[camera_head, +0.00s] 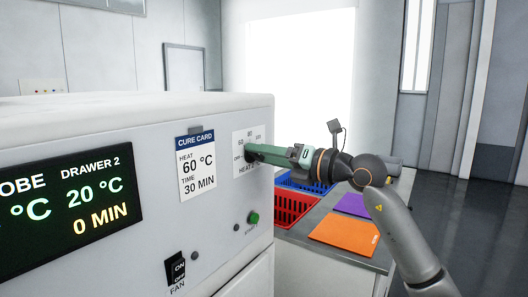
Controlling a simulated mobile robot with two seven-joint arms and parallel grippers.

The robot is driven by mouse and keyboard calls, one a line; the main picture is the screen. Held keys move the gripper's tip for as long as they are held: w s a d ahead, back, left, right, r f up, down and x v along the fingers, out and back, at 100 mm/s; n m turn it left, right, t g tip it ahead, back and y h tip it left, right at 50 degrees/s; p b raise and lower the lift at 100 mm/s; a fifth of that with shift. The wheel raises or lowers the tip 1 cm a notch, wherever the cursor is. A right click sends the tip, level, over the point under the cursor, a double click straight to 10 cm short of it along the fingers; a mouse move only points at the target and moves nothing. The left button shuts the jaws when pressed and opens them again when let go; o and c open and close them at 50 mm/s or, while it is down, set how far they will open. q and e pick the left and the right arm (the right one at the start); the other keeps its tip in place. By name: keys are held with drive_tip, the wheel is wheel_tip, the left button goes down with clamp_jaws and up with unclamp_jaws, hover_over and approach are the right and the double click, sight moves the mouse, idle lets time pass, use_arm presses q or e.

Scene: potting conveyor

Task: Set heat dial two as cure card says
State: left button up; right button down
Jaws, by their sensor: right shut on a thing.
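The cure card (197,171) on the white oven's front reads heat 60 °C, time 30 min. To its right is the heat dial plate (240,136), with small numbers around its top and a partly covered "HEAT" label. My right gripper (250,152) reaches in from the right with its green fingers at the middle of this plate. It is shut on the heat dial, which the fingers hide, so its pointer cannot be read. The oven display (66,208) shows drawer 2 at 20 °C and 0 min. My left gripper is out of view.
Below the dial are a green button (253,218) and a black fan switch (175,269). Behind my right arm, a counter holds a red basket (293,208), a blue basket (290,180), an orange mat (345,235) and a purple mat (353,204).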

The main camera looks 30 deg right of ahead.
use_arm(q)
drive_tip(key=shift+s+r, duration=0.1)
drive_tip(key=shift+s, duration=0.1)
use_arm(e)
drive_tip(key=shift+m, duration=0.6)
drive_tip(key=shift+c, duration=1.4)
unclamp_jaws()
use_arm(q)
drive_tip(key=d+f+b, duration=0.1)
drive_tip(key=b, duration=0.1)
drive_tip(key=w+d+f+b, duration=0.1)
drive_tip(key=b, duration=0.1)
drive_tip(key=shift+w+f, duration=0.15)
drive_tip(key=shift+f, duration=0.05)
use_arm(e)
drive_tip(key=v, duration=1.2)
drive_tip(key=shift+s, duration=0.25)
drive_tip(key=shift+d+f, duration=0.1)
drive_tip(key=shift+d, duration=0.05)
